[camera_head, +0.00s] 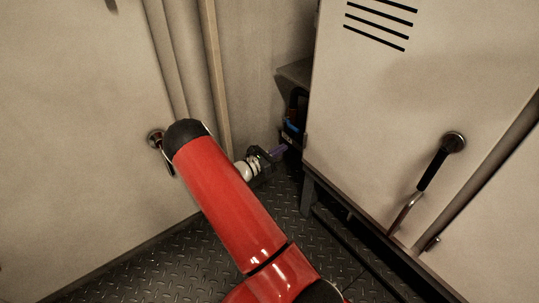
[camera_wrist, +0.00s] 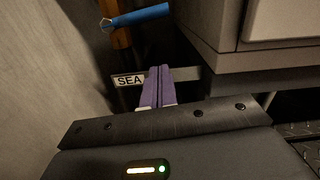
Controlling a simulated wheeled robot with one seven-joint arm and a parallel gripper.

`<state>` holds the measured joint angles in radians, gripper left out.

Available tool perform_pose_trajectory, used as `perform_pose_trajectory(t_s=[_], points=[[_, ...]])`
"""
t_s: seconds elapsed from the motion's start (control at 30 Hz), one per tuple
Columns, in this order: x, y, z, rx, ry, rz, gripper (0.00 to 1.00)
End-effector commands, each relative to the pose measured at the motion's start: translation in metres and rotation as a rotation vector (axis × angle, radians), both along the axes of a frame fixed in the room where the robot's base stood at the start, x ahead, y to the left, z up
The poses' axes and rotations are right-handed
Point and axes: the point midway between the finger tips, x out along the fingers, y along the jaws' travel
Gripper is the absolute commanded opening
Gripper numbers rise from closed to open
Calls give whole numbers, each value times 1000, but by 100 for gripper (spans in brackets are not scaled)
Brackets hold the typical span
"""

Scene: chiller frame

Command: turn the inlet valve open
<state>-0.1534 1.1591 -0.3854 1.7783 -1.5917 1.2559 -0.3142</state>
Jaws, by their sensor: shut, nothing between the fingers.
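A blue lever (camera_wrist: 140,17) lies across a brownish-orange pipe or stem (camera_wrist: 121,38) at the top of the wrist view. A small blue part (camera_head: 292,127) also shows in the gap beside the cabinet in the head view. No marking names it as the inlet valve. A label reading "SEA" (camera_wrist: 129,80) is on a flat bar below the lever. My gripper (camera_wrist: 159,70) has purple fingers, shut together and empty, in front of the bar and just right of the label. The lever is beyond the fingertips, apart from them. In the head view my gripper (camera_head: 283,149) points into the gap.
A beige cabinet (camera_head: 400,105) with vents and a black handle (camera_head: 434,170) stands at the right, its lower edge close to my gripper. Dark tread-plate floor (camera_head: 160,262) lies below.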

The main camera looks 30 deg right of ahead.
Motion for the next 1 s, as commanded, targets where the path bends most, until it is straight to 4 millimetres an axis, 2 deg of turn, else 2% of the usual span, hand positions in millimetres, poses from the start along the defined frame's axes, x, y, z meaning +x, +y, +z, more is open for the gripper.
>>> perform_pose_trajectory(t_s=[0.03,0.13,0.2,0.4,1.0], points=[[0,-13,1,0,-1,-3,0],[2,-29,5,-1,-2,-2,0],[4,-29,20,0,-5,-1,0],[6,-32,37,0,-1,0,0],[6,-33,43,-1,18,0,0]])
